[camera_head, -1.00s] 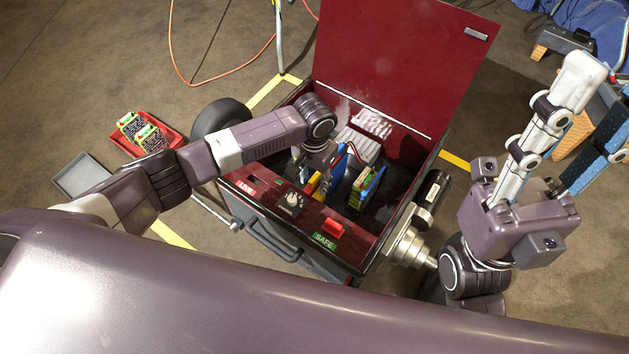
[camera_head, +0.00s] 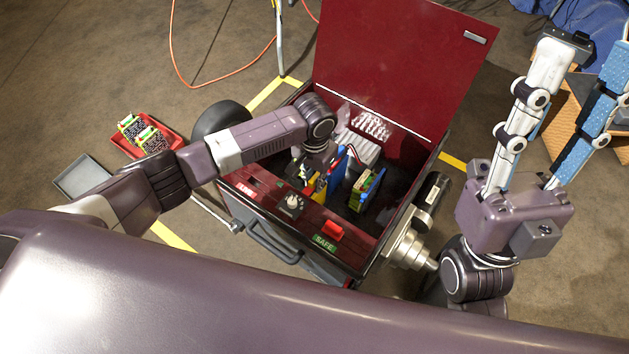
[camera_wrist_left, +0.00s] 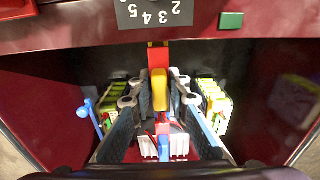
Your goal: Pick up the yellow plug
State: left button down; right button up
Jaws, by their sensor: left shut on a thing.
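The yellow plug (camera_wrist_left: 159,88) is between the two fingers of my left gripper (camera_wrist_left: 159,97), which is shut on it. A red part shows at the plug's far end in the left wrist view. In the head view the left gripper (camera_head: 324,178) reaches down into the open dark red box (camera_head: 262,203), and only a small piece of the yellow plug (camera_head: 319,188) shows by the fingers. My right gripper (camera_head: 575,115) is open and empty, outside the box to the right, its fingers pointing up in the picture.
Green-yellow blocks (camera_head: 367,188) stand inside the box beside the left gripper, with pale parts behind. The box's front panel carries a knob (camera_head: 291,203) and a red switch (camera_head: 333,229). A red tray (camera_head: 172,137) with circuit boards and a grey tray (camera_head: 82,177) lie on the floor at left.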

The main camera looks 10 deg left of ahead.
pick_arm(q)
notch_tip(320, 180, up, 5)
jog(key=shift+f+p, duration=0.1)
jog(key=shift+p, duration=0.95)
notch_tip(320, 180, up, 5)
jog(key=shift+p, duration=1.1)
pick_arm(e)
jog(key=w+a+f+g+h, duration=0.2)
jog(key=w+f+g+h, duration=0.2)
jog(key=w+f+g, duration=0.9)
pick_arm(q)
notch_tip(320, 180, up, 4)
jog(key=p, duration=0.2)
notch_tip(320, 180, up, 5)
jog(key=p, duration=0.1)
send_over(314, 177)
jog(key=shift+d, duration=0.1)
pick_arm(e)
jog(key=s+d+f+g+h, duration=0.1)
jog(key=f+g, duration=0.3)
jog(key=f, duration=0.6)
jog(key=s+d+f+g+h, duration=0.1)
jog(key=s+d+f+g, duration=0.1)
jog(key=f, duration=0.8)
jog(key=shift+s+d+g+h, duration=0.4)
jog(key=shift+s+g, duration=0.2)
jog(key=shift+g, duration=0.3)
jog(key=shift+f, duration=0.1)
